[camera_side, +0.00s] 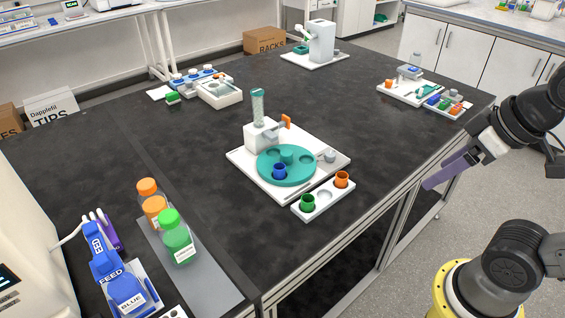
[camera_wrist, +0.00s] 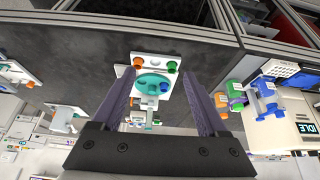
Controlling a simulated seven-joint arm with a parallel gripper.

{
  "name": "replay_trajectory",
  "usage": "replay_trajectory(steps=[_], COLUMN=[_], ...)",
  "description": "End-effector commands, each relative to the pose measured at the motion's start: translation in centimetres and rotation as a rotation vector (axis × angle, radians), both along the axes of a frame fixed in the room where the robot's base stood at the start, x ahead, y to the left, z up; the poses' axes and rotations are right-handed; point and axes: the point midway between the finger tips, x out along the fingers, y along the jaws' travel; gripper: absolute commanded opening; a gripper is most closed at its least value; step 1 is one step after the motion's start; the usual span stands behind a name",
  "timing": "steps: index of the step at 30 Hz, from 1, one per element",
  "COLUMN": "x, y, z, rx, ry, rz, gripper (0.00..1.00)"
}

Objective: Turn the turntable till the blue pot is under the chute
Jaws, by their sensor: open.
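The teal turntable (camera_side: 300,177) lies on a white base plate in the middle of the black bench. The blue pot (camera_side: 280,172) sits in it at the front, away from the chute. My gripper (camera_side: 428,186) is open and empty, off the bench's right side. In the wrist view its fingers (camera_wrist: 156,62) frame the distant turntable (camera_wrist: 148,79) and blue pot (camera_wrist: 167,86).
A white tray (camera_side: 324,196) with a green pot (camera_side: 307,203) and an orange pot (camera_side: 342,179) stands in front of the base plate. A small grey cup (camera_side: 330,156) is beside the turntable. Bottles (camera_side: 175,240) stand at the left. Bench right of the turntable is clear.

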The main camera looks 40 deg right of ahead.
Motion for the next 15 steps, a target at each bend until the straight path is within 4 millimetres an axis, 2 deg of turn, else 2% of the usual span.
replay_trajectory(steps=[1,4,8,12,15], x=[0.5,2.2,5.7,10.4,14.1], y=[0.0,0.0,0.0,0.0,-0.1], z=[1.5,4.5,8.4,11.4,12.8], rx=[-0.005,-0.014,-0.029,-0.04,-0.046], ry=[-0.02,-0.024,-0.004,0.037,0.068], rz=[0.009,0.027,0.054,0.08,0.097], gripper=[0.77,0.77,0.77,0.77,0.77])
